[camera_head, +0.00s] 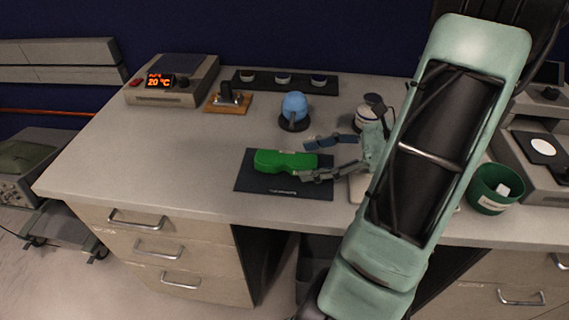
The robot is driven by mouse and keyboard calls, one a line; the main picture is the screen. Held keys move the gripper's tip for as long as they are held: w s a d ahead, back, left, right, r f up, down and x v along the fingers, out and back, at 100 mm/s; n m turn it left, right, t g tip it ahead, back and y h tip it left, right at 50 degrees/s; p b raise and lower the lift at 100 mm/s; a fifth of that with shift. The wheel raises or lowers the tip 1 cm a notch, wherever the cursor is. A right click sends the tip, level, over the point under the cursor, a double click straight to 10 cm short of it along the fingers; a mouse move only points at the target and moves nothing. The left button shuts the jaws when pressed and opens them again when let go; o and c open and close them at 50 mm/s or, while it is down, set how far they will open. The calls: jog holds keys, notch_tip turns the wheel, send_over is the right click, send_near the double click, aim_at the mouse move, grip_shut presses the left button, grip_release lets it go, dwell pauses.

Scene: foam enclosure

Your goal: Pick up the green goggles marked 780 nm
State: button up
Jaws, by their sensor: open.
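The green goggles (285,161) lie on a dark mat (262,186) near the front of the bench. Any marking on them is too small to read. My gripper (306,159) is open, coming in from the right. Its far finger is just above and behind the right end of the goggles, and its near finger is at their front right edge. I cannot tell whether either finger touches them. My arm hides part of the bench to the right.
A blue round object (294,106) on a dark stand is behind the mat. A temperature unit (172,82), a small wooden-based device (228,101) and a dark tray (328,87) stand farther back. A green pot (492,190) is at right. The bench's left front (120,165) is clear.

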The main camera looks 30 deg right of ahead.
aim_at(295, 160)
jog(key=x, duration=0.6)
jog(key=shift+w+a, duration=0.15)
jog(key=shift+w, duration=0.15)
jog(key=c, duration=1.2)
jog(key=shift+c, duration=0.2)
